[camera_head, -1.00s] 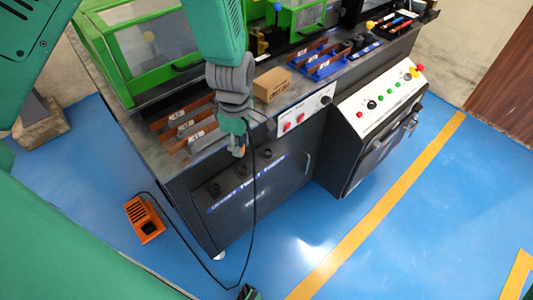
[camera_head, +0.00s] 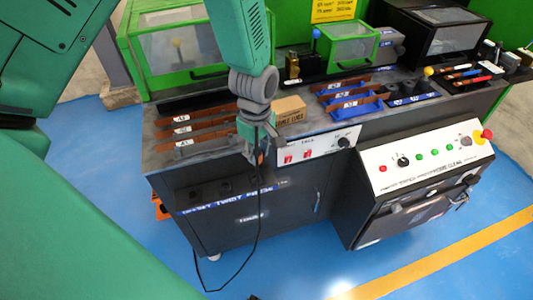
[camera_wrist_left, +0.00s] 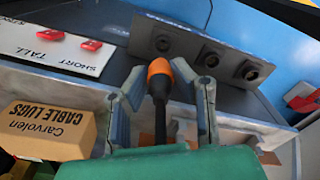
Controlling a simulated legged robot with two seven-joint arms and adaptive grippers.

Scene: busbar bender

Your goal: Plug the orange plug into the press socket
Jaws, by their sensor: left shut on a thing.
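The orange plug (camera_wrist_left: 159,72) on its black cable is between the fingers of my left gripper (camera_wrist_left: 163,92), which is shut on it. In the head view my left gripper (camera_head: 257,140) hangs at the front edge of the bench, with a bit of the plug (camera_head: 266,150) showing. The cable drops from it down the cabinet front. The dark socket panel has round sockets in a row: one (camera_wrist_left: 163,43), a middle one (camera_wrist_left: 209,58) and another (camera_wrist_left: 250,72). The plug is apart from them. In the head view the sockets (camera_head: 225,187) lie below the gripper. My right gripper is not in view.
A cardboard cable lugs box (camera_head: 290,110) stands right beside the gripper. A white panel with red switches (camera_head: 318,147) is to the right. Brown bars (camera_head: 190,128) lie on the bench at left. The orange pedal (camera_head: 158,208) is mostly hidden behind the cabinet.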

